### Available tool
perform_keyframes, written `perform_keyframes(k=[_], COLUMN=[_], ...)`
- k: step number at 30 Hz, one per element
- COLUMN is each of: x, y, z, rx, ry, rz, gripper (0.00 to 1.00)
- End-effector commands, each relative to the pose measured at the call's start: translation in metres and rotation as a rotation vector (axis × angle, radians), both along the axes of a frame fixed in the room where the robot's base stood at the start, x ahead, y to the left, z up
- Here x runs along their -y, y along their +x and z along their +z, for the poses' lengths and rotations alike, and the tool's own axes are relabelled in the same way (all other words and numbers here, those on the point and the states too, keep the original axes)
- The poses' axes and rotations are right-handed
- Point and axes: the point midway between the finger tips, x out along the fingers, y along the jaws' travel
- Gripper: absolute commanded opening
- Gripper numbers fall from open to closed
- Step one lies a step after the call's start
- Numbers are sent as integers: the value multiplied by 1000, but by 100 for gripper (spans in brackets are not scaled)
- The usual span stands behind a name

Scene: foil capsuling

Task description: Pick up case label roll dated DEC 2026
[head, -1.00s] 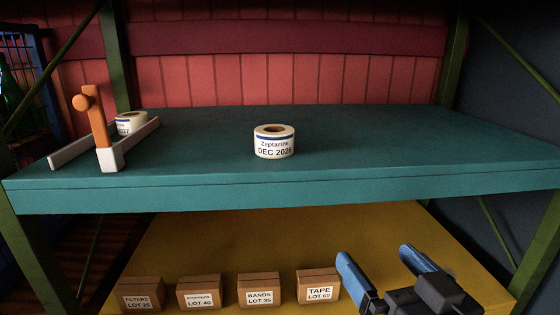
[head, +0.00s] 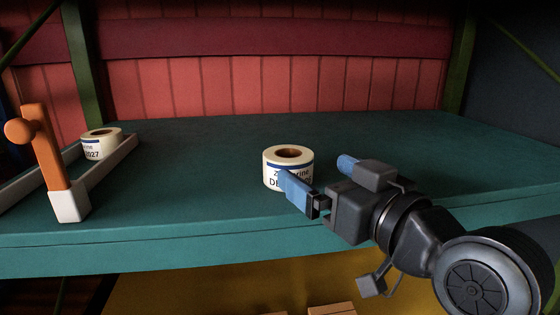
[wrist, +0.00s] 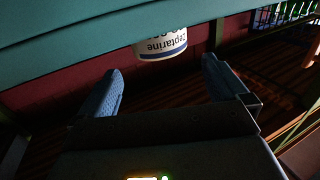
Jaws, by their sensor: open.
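The white label roll (head: 272,168) with a blue stripe and brown core stands upright on the teal shelf, near its front. Its print is partly covered by one blue finger; "DE" and part of "Zeptarine" show.
A second roll (head: 102,144) ending in "2027" sits in a grey-railed holder (head: 117,157) at the left, behind an orange lever (head: 45,150). The teal shelf (head: 410,150) is clear at the right and back. Boxes (head: 331,309) show on the yellow shelf below.

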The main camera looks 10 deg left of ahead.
Motion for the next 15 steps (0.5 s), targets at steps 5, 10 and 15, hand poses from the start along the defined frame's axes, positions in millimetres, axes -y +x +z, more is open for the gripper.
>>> perform_keyframes(k=[5, 10, 15], x=[-12, -24, -38], y=[15, 31, 50], z=[1, 1, 0], rx=[0, 0, 0], ry=[0, 0, 0], rz=[2, 2, 1], gripper=[100, 100, 100])
